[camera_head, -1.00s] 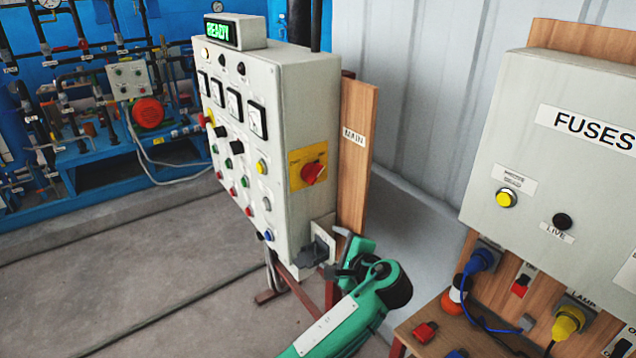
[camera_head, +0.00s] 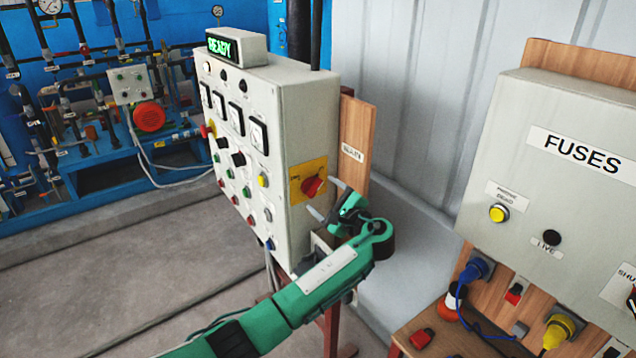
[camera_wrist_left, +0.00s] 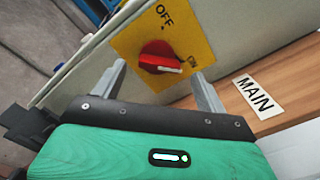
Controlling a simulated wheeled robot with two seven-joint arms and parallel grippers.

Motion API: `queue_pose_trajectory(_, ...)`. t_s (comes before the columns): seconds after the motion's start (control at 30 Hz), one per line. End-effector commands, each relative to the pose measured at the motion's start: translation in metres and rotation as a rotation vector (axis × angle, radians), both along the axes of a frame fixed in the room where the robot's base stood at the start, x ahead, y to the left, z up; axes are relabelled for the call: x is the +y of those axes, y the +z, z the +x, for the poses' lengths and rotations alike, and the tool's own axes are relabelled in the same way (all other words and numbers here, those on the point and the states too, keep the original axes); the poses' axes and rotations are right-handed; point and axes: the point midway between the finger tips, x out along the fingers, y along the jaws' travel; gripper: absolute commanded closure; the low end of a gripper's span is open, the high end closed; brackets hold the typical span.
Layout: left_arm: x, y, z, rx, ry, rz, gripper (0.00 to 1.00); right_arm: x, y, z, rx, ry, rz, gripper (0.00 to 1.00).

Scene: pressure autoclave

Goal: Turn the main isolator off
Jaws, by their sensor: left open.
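The main isolator is a red rotary knob (camera_head: 312,186) on a yellow plate (camera_head: 300,170), on the side of the grey control cabinet. In the left wrist view the knob (camera_wrist_left: 160,57) has a white mark on its handle, which points toward ON; OFF is printed at the plate's top. My left gripper (camera_head: 327,199) is open in front of the plate. Its two fingers (camera_wrist_left: 160,82) stand on either side of the knob in the wrist view, apart from it. Whether the tips reach the knob's depth is hard to tell. My right gripper is not in view.
A wooden board with a MAIN label (camera_head: 352,152) stands behind the cabinet. A grey FUSES box (camera_head: 560,170) is at the right, above a wooden bench with plugs. A blue pipework rig (camera_head: 100,150) is at the back left. The floor at left is clear.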

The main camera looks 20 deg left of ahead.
Motion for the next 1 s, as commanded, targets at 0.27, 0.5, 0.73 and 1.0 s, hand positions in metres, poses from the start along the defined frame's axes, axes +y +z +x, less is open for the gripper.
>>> queue_pose_trajectory(0.27,0.025,0.001,0.020,0.000,0.001,-0.001,0.25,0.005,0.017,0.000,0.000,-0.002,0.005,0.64)
queue_pose_trajectory(0.5,0.028,-0.001,0.022,0.000,-0.001,-0.001,0.25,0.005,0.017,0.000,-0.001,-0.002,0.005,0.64)
queue_pose_trajectory(0.73,0.028,-0.001,0.022,0.000,-0.001,-0.001,0.51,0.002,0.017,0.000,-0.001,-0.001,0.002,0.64)
queue_pose_trajectory(1.0,0.028,-0.001,0.022,-0.005,-0.001,-0.004,0.68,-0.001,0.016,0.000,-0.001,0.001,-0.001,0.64)
